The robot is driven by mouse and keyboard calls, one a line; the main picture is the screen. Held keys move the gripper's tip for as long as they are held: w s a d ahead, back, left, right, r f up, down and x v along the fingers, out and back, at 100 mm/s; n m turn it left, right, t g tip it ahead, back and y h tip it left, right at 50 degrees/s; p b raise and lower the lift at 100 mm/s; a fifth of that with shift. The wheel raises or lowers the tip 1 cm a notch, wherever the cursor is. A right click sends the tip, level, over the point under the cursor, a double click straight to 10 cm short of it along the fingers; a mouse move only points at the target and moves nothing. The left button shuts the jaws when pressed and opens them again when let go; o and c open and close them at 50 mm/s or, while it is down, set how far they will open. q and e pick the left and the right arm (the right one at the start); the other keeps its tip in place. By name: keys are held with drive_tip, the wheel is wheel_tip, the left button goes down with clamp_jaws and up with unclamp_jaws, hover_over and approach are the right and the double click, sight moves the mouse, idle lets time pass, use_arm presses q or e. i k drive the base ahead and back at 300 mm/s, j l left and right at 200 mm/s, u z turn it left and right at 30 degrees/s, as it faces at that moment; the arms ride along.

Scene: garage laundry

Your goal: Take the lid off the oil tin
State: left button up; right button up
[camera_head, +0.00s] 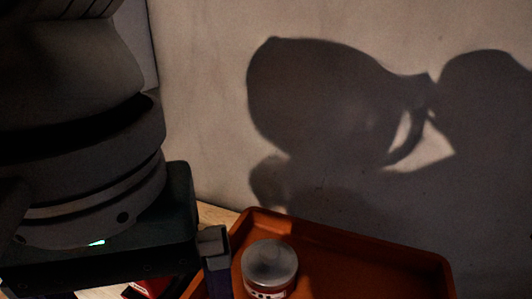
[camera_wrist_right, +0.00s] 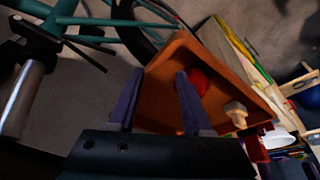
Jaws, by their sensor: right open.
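The oil tin (camera_head: 266,288) is a small round tin with a red and white label. It stands upright in the orange tray in the head view, with its grey lid (camera_head: 270,262) on top. My left gripper (camera_head: 215,262) is just left of the tin, apart from it. Only one dark finger shows clearly, so its opening cannot be judged. My right gripper (camera_wrist_right: 157,98) is open and empty in the right wrist view, its two purple fingers in front of an orange tray. I cannot make out the tin surely in that view.
The orange tray (camera_head: 335,236) has raised walls and sits against a plain wall (camera_head: 210,110). A red object (camera_head: 148,288) lies left of it, partly hidden. The right wrist view shows a teal bicycle frame (camera_wrist_right: 105,22), a red object (camera_wrist_right: 200,80) and a beige piece (camera_wrist_right: 236,112).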

sight(268, 265)
drive_tip(key=j+z, duration=0.25)
drive_tip(key=z, duration=0.2)
drive_tip(key=j+z, duration=0.35)
drive_tip(key=z, duration=0.15)
drive_tip(key=j+z, duration=0.3)
drive_tip(key=z, duration=0.15)
drive_tip(key=j+z, duration=0.25)
drive_tip(key=z, duration=0.25)
drive_tip(key=k+j+z, duration=0.15)
drive_tip(key=z, duration=0.3)
drive_tip(key=j, duration=0.1)
